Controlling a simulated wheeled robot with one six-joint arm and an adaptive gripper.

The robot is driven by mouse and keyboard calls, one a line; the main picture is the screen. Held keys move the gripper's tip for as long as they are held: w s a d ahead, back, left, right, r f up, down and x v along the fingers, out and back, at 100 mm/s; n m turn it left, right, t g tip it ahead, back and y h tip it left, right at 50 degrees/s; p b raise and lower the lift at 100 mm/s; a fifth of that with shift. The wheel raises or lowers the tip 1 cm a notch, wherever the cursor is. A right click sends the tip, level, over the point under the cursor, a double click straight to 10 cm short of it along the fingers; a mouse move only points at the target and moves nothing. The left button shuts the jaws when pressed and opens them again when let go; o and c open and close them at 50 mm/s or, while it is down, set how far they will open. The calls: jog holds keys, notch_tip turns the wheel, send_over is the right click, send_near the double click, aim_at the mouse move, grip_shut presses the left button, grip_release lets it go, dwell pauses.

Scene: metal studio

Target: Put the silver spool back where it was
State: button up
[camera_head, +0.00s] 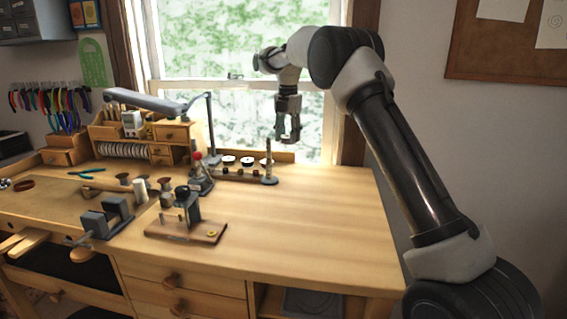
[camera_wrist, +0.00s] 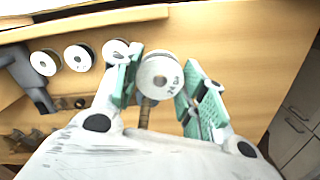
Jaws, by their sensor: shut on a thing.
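My gripper (camera_head: 288,136) hangs above the back right of the workbench, in front of the window. In the wrist view its green-padded fingers (camera_wrist: 160,88) are shut on a pale, round spool (camera_wrist: 158,77), which I take to be the silver spool. It looks larger and nearer than the other spools. In the head view I cannot make out the held spool between the fingers. Below and left of the gripper, a row of white-topped spools (camera_head: 228,160) stands at the bench's back edge. Three of them show left of the fingers in the wrist view (camera_wrist: 78,57).
A dark tapered post on a round base (camera_head: 269,181) stands just in front of the spool row. A jointed lamp (camera_head: 150,103) and a wooden organiser (camera_head: 172,132) are to the left. A small press (camera_head: 187,215) stands on the front. The bench's right side (camera_head: 320,220) is clear.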

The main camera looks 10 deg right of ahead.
send_over(287, 168)
jog(key=f, duration=0.5)
jog(key=shift+s+f, duration=0.2)
jog(key=shift+f, duration=2.3)
jog(key=o, duration=0.8)
jog(key=shift+f, duration=0.1)
